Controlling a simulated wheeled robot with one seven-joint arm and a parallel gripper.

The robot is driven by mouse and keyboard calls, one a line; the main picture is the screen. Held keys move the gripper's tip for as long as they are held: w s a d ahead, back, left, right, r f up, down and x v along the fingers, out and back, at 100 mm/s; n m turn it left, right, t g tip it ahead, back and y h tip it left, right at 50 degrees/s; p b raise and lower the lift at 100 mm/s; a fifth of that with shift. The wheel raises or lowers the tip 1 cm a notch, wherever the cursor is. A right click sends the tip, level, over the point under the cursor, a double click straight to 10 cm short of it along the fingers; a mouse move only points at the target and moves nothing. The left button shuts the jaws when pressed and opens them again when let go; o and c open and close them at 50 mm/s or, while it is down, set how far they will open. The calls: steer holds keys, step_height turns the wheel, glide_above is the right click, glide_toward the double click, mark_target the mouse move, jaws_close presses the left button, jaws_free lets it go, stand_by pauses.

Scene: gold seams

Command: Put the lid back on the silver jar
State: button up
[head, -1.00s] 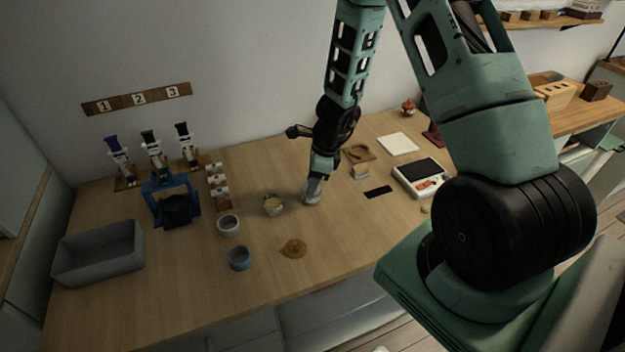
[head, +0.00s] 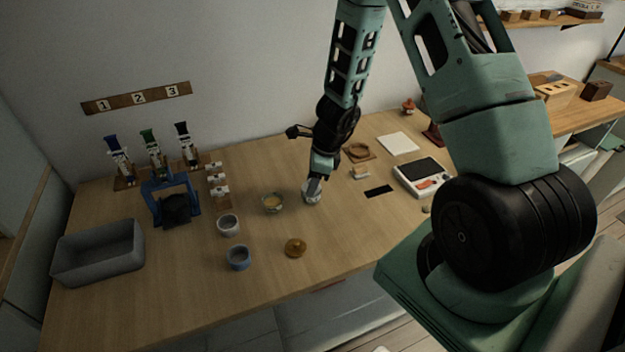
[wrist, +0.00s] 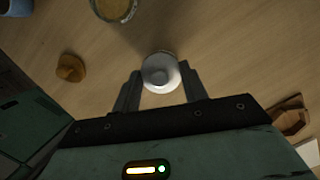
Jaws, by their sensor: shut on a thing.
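My gripper (wrist: 161,78) reaches down to the table and is shut on a round, pale silver lid with a raised disc in its middle (wrist: 158,74). In the head view the silver jar (head: 311,196) shows right under my fingertips, at the middle of the table. The lid is over the jar's mouth. From above it hides the jar in the wrist view, and I cannot tell whether it is fully seated.
A bowl with yellowish contents (head: 272,204), a grey cup (head: 228,225), a blue cup (head: 238,258) and a gold-brown knobbed piece (head: 295,248) stand to the left and front. A scale (head: 422,178) and a black pad (head: 379,191) lie to the right. The front right tabletop is clear.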

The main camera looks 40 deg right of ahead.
stand_by(0.4)
steer(key=o, duration=1.5)
steer(key=shift+r+p, duration=3.3)
steer(key=shift+r, duration=0.2)
jaws_close()
